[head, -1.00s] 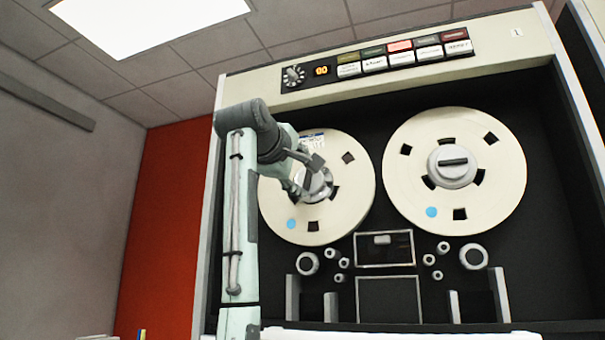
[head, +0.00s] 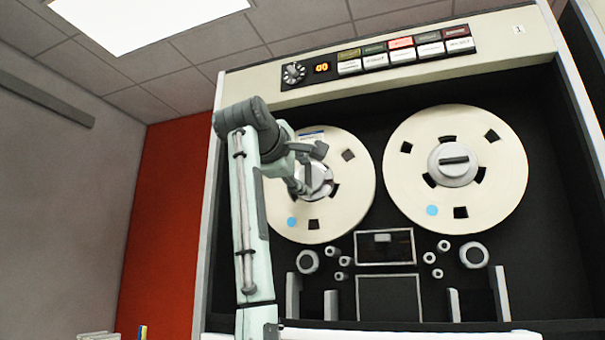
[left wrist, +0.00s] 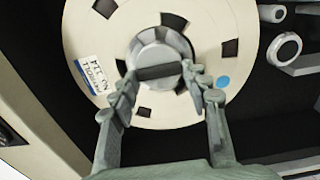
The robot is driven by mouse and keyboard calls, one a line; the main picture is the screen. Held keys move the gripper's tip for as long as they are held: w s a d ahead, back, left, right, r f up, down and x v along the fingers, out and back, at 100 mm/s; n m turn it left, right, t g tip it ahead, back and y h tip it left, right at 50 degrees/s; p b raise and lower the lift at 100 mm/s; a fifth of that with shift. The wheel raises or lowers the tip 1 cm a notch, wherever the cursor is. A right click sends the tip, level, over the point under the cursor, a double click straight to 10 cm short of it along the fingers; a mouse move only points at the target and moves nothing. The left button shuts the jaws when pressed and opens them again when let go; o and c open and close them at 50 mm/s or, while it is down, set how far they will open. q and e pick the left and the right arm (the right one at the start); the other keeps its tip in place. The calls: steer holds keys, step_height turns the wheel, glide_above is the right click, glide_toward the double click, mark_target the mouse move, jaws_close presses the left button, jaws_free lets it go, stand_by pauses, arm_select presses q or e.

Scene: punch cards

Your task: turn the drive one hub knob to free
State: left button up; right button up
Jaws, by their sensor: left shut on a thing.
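The left tape reel (head: 350,205) is cream with a blue dot and a written label. Its grey hub knob (head: 318,178) has a raised bar, which shows dark and nearly level in the left wrist view (left wrist: 158,72). My left gripper (head: 309,172) is at this hub, with one finger on each side of the bar, shut on the knob. In the left wrist view the fingertips (left wrist: 160,80) reach the two ends of the bar. My arm and fingers hide part of the hub and the reel's left side in the head view. My right gripper is not in view.
A second reel (head: 505,195) with its own hub knob (head: 454,165) is at the right. Above are a dial (head: 294,74), a lit display and coloured buttons (head: 401,49). Rollers (head: 308,261) and framed windows (head: 385,246) lie below. The cabinet's side edge (head: 212,200) is close to my arm.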

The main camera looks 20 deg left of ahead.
arm_select(q)
steer(key=o, duration=1)
steer(key=shift+a, duration=0.1)
steer(key=shift+o, duration=0.8)
steer(key=shift+s, duration=0.25)
steer(key=s, duration=1.1)
steer(key=shift+s+a, duration=0.15)
steer(key=shift+s, duration=0.1)
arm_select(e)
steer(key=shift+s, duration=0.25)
arm_select(q)
steer(key=w, duration=1.2)
steer(key=shift+d, duration=0.2)
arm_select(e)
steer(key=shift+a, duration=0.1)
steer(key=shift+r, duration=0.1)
